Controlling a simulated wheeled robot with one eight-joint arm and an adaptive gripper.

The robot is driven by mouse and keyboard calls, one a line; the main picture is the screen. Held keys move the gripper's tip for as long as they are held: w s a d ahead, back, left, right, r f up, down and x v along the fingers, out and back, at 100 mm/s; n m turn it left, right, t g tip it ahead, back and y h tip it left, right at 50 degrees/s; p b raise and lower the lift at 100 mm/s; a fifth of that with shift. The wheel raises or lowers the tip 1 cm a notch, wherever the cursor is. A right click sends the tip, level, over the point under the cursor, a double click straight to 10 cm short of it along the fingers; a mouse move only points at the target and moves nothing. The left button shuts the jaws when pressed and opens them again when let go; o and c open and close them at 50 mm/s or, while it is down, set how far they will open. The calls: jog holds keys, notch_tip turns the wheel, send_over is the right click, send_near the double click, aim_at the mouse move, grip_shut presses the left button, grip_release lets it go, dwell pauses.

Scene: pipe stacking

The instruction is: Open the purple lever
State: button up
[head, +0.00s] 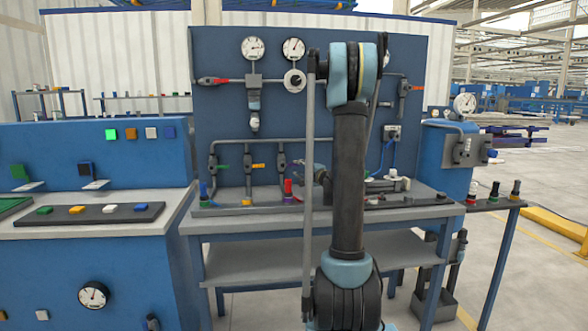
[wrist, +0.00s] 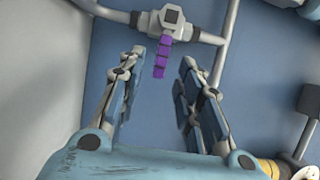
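The purple lever (wrist: 163,56) hangs down from a grey valve (wrist: 172,18) on a pipe in the wrist view. It is short and ribbed. My gripper (wrist: 160,66) is open, with one finger on each side of the lever's lower end and clear gaps between. Nothing is held, and no contact shows.
A green lever (head: 222,167) and an orange lever (head: 258,165) sit on pipes to the left. Gauges (head: 293,48) and pipes cover the blue panel (head: 225,110). A grey bench top (head: 240,221) lies below. A control desk (head: 90,222) stands at left.

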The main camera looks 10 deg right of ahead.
aim_at(295, 165)
jog(key=shift+x, duration=3.15)
jog(key=shift+c, duration=0.6)
grip_shut()
